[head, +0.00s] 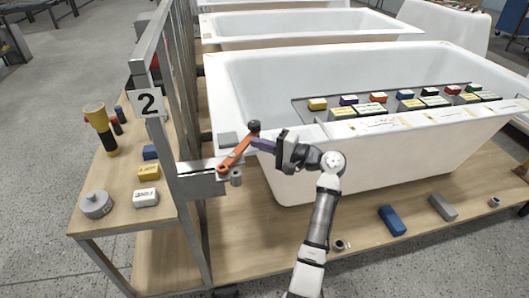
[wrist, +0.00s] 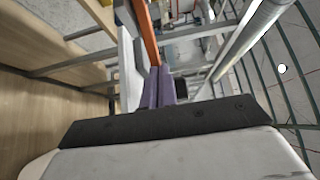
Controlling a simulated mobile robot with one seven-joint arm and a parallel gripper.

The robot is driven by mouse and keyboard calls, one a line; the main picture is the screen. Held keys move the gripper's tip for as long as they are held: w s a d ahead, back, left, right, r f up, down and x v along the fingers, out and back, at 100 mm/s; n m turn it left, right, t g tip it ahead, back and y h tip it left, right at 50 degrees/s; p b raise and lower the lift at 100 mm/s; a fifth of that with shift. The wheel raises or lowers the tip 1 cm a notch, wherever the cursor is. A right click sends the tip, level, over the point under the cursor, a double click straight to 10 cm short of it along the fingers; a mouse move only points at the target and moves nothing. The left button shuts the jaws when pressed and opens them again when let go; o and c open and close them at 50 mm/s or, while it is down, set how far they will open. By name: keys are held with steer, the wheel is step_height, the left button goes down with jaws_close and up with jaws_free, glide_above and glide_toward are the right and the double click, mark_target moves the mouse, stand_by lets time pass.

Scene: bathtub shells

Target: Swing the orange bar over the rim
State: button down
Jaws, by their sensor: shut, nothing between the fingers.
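The orange bar (head: 237,152) is mounted at its lower end on a grey metal bracket (head: 202,182) by the post. It slants up and right to a dark knob (head: 253,126), which appears at the near left corner of the white bathtub's rim (head: 300,133). I cannot tell whether the bar touches the rim. My gripper (head: 258,144) is shut and empty, its purple fingers beside the bar just below the knob. In the wrist view the fingers (wrist: 158,88) point at the orange bar (wrist: 147,32); contact is unclear.
A post with a "2" sign (head: 148,103) stands left of the bar. A side bench (head: 120,205) holds a yellow torch (head: 101,128) and small blocks. A grey tray (head: 303,106) with coloured blocks spans the tub. Blue (head: 391,220) and grey blocks lie on the platform.

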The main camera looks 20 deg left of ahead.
mark_target(250, 137)
steer(key=shift+w+a+g, duration=0.1)
steer(key=shift+w+a, duration=0.15)
steer(key=shift+a, duration=0.35)
steer(key=shift+w+a+g, duration=0.1)
steer(key=shift+w+a, duration=0.1)
steer(key=shift+a, duration=0.45)
steer(key=shift+w+a+g, duration=0.1)
steer(key=shift+w+a, duration=0.15)
steer(key=shift+a, duration=0.35)
steer(key=shift+w+d, duration=0.1)
